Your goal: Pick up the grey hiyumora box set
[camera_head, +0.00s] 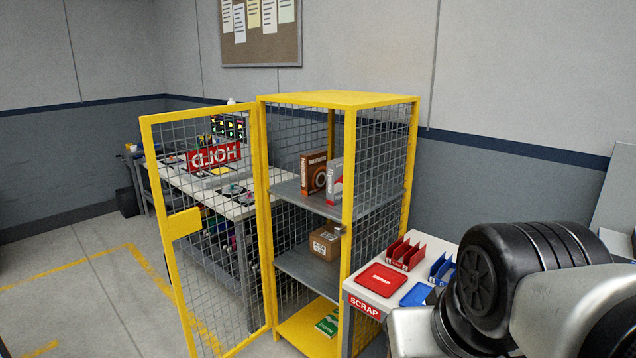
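A grey box with a red patch (335,178), which looks like the grey box set, stands upright on the top shelf (361,212) of a yellow mesh cage cabinet (336,99). Its lettering is too small to read. The cabinet's front right post partly covers its right side. A dark red-brown box (313,174) stands upright just left of it. The cage door (157,172) is swung open to the left. Links of my arm fill the lower right corner. My gripper is not in view.
A cardboard box (325,241) is on the middle shelf and a green item (327,323) at the cabinet bottom. A table with a red tray (383,279) and red and blue bins adjoins on the right. A workbench (237,211) stands behind the door. Floor at left is clear.

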